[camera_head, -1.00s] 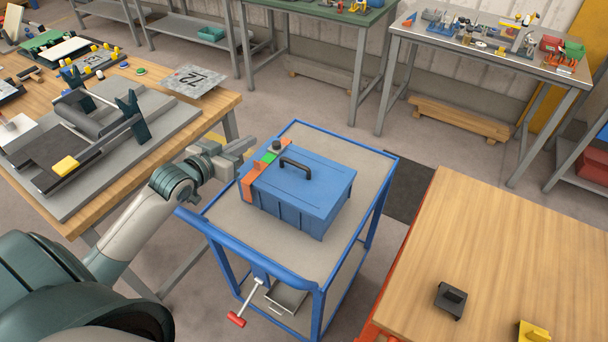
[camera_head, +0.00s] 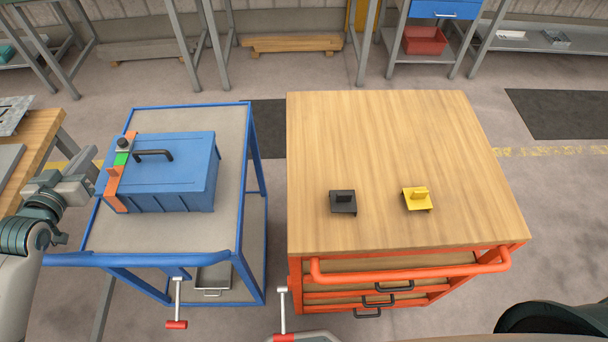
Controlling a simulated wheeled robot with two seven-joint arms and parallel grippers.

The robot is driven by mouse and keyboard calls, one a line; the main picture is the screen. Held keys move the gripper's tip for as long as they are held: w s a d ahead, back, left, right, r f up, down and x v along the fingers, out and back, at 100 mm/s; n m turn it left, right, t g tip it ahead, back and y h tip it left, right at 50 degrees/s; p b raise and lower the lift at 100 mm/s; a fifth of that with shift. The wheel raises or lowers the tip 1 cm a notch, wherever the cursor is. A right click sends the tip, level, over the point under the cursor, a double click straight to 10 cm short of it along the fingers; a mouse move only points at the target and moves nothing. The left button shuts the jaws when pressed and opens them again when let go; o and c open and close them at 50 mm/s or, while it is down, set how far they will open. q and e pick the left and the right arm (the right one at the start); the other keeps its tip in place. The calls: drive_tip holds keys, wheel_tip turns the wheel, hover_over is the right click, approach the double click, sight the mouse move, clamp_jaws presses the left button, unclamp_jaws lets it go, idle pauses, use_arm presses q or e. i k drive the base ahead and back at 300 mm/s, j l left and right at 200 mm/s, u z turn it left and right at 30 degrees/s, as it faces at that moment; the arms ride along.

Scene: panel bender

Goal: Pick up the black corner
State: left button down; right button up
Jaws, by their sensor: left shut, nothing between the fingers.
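The black corner (camera_head: 343,202) is a small dark angled piece lying on the wooden top of the orange cart (camera_head: 380,140), left of a yellow corner (camera_head: 417,199). My left gripper (camera_head: 92,178) is at the far left, beside the orange strip of the blue box (camera_head: 185,170). It is shut and holds nothing, well away from the black corner. I cannot tell whether it touches the box. My right gripper is not in view; a dark rounded part of me shows at the bottom right.
The blue box stands on a blue-framed cart (camera_head: 228,190). A floor gap separates it from the orange cart, whose raised orange handle (camera_head: 410,272) runs along the front edge. The wooden top is clear behind the two corners. A wooden workbench (camera_head: 38,135) is at the left.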

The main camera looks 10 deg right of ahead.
sight(341, 200)
drive_tip(key=k+j, duration=0.15)
drive_tip(key=k, duration=0.85)
